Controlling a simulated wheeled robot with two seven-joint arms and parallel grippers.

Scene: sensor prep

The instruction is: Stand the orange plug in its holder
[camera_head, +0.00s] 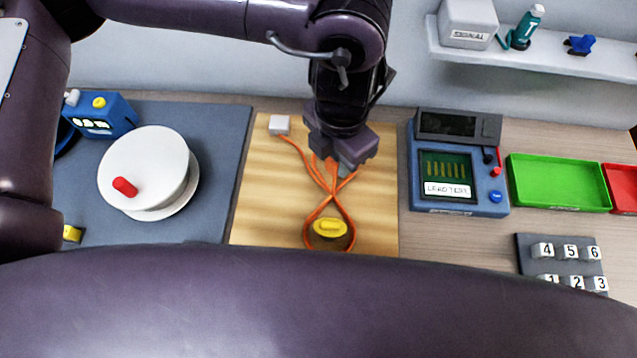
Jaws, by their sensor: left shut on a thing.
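My left gripper (340,153) points down over the wooden board (268,205) and is shut on an orange part, taken to be the orange plug. The gripper hides most of this part. Orange cord (325,208) runs below the gripper, crosses itself and loops around a yellow oval piece (330,228) near the board's front. One cord end reaches a pale grey block (279,124) at the board's back left. I cannot make out which thing is the plug's holder. My right gripper is not in view.
Right of the board stands a blue lead tester (458,205), then a green tray (560,183) and a red tray (622,186). A numbered block rack (530,255) is in front. Left, a white round drum (145,160) and a blue device (115,115) stand on a grey mat (215,140).

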